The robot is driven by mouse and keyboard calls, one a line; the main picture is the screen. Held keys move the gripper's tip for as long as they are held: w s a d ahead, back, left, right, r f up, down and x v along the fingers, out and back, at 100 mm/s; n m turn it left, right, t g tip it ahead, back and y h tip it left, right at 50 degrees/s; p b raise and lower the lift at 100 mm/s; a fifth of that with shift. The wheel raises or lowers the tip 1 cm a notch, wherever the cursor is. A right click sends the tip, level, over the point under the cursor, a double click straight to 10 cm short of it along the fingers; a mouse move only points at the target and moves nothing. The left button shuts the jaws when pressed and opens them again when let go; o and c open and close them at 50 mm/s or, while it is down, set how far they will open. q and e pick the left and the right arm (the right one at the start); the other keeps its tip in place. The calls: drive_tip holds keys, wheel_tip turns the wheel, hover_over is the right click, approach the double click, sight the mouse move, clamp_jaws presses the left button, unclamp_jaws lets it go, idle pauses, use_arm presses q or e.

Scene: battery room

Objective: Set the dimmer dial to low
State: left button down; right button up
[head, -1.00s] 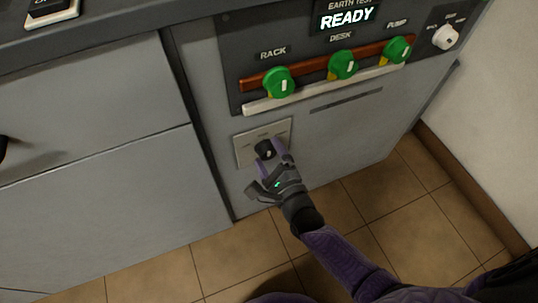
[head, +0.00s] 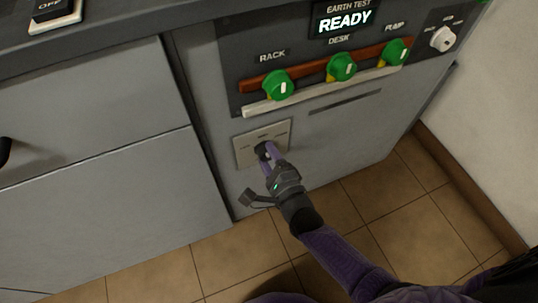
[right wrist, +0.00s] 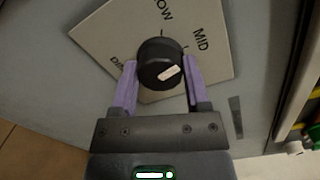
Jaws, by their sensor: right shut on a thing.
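The dimmer dial (right wrist: 158,58) is a round black knob with a white mark on its face. It sits on a pale plate (head: 246,152) low on the grey cabinet front. In the right wrist view the plate (right wrist: 100,28) shows LOW and MID, plus a third label partly hidden by a finger. The white mark lies on the knob's lower right there, not at LOW. My right gripper (head: 268,154) is shut on the knob, one purple finger on each side, as the right wrist view (right wrist: 160,66) shows. My left gripper is out of view.
Above the plate are green knobs for RACK (head: 277,85), DESK (head: 341,67) and PUMP (head: 395,52), with a pale bar (head: 310,99) below them. A READY display (head: 345,21) and a white knob (head: 443,38) are higher up. A wall (head: 480,130) stands at right.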

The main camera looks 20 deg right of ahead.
drive_tip(key=shift+n, duration=0.9)
drive_tip(key=n+p, duration=0.1)
drive_tip(key=n, duration=0.2)
drive_tip(key=shift+n, duration=1.2)
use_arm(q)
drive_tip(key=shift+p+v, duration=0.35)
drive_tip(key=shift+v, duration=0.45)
use_arm(e)
drive_tip(key=shift+f+n+h, duration=0.1)
drive_tip(key=shift+n+h, duration=0.2)
drive_tip(key=shift+n, duration=0.5)
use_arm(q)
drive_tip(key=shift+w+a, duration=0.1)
use_arm(e)
drive_tip(key=shift+n, duration=0.3)
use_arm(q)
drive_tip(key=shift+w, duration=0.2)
use_arm(e)
drive_tip(key=o, duration=1.3)
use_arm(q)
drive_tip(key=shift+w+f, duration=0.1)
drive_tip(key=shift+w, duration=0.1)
